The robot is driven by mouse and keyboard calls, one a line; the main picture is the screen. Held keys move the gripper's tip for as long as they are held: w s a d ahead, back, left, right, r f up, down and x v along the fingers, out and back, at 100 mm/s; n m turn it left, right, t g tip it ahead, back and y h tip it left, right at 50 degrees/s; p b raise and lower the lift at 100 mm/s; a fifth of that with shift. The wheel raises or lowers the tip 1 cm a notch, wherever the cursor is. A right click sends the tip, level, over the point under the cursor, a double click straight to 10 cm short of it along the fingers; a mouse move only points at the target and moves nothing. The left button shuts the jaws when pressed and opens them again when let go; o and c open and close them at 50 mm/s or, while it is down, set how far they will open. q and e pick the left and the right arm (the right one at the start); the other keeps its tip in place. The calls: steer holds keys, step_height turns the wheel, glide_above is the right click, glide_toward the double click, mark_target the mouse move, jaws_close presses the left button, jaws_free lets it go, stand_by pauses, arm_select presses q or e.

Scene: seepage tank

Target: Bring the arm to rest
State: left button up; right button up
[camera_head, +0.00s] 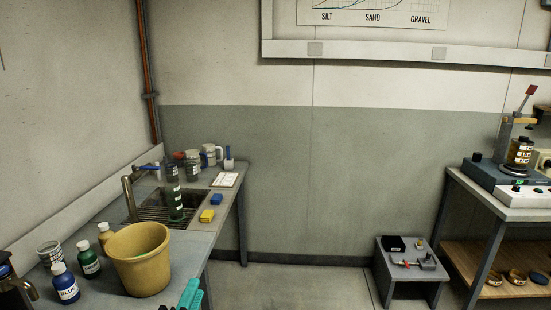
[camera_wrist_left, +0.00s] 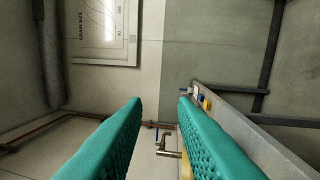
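My left gripper (camera_head: 189,292) shows at the bottom of the head view, its teal fingers in front of the bench's front edge. In the left wrist view its two teal fingers (camera_wrist_left: 160,103) stand apart with nothing between them, so it is open and empty. The arm behind it is mostly out of the picture. My right gripper is in neither view.
A yellow bucket (camera_head: 140,258) stands on the bench left of my left gripper, with a blue bottle (camera_head: 65,284) and a green bottle (camera_head: 89,260) beside it. Behind are a sink (camera_head: 152,213) and tap (camera_head: 128,195).

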arm_select(q)
steer(key=s+a+f+n+g+y, duration=0.25)
steer(key=s+f+n+g, duration=0.2)
steer(key=f, duration=0.25)
steer(key=s+a+f+n+g+y, duration=0.1)
steer(key=s+a+f+n+g, duration=0.25)
steer(key=s+f+n, duration=0.3)
steer(key=s+d+f+n+g+h, duration=0.15)
steer(key=s+f+n+g, duration=0.6)
steer(key=s, duration=0.75)
step_height(320, 180, down, 27)
steer(key=m+g, duration=0.2)
steer(key=s+a+f, duration=0.3)
steer(key=s+f, duration=1.3)
steer(key=s, duration=0.1)
steer(key=shift+g, duration=0.45)
steer(key=shift+a+m, duration=0.1)
steer(key=shift+m, duration=0.15)
